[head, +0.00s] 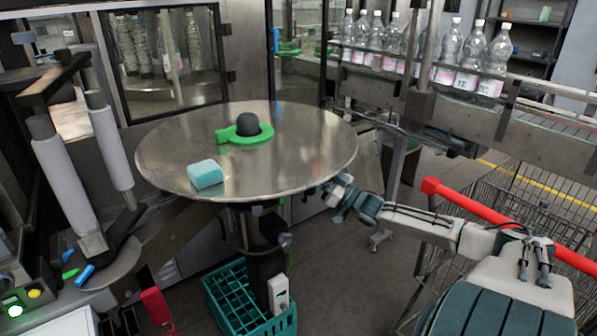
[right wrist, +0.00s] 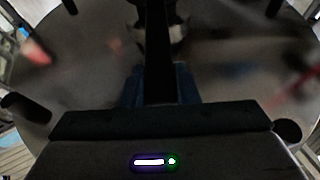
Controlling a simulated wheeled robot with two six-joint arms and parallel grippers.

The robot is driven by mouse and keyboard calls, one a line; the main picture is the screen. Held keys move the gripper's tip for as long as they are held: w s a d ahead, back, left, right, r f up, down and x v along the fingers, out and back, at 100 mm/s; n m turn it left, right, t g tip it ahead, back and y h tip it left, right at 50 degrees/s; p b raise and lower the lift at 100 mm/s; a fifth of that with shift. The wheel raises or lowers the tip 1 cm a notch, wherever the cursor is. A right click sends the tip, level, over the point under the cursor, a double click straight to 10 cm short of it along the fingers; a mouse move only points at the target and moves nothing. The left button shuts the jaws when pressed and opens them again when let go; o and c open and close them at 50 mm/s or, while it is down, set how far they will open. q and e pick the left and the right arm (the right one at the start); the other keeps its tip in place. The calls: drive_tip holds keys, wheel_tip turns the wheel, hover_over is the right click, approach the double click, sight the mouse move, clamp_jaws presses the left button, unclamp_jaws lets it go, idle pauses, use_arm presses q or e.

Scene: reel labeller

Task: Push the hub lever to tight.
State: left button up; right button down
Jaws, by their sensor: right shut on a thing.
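A round steel table (head: 290,165) carries a dark hub knob (head: 247,124). A green collar with a short tab (head: 237,134) surrounds the knob, and the tab points left. My right gripper (head: 332,189) is at the table's near right rim, low beside its edge. In the right wrist view, a dark bar (right wrist: 157,50) runs between its blue-sided fingers towards a blurred metallic hub (right wrist: 177,33). The gripper is shut on this bar. I cannot tell whether the bar is the hub lever, and no tight marking is readable. My left gripper is out of view.
A pale blue block (head: 205,174) lies on the table's left part. A teal crate (head: 236,300) stands on the floor below. White rollers (head: 70,185) stand at left. A bottle conveyor (head: 500,110) and a red-handled cart (head: 480,215) are at right.

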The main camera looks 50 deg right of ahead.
drive_tip(key=c, duration=1.1)
unclamp_jaws()
drive_tip(key=shift+d, duration=0.15)
drive_tip(key=shift+d+f, duration=0.1)
drive_tip(key=shift+s, duration=0.1)
drive_tip(key=shift+s, duration=0.2)
drive_tip(key=p+v, duration=0.2)
drive_tip(key=v, duration=0.8)
drive_tip(key=shift+d+f+p, duration=0.1)
drive_tip(key=shift+f+p, duration=0.1)
drive_tip(key=shift+p, duration=0.1)
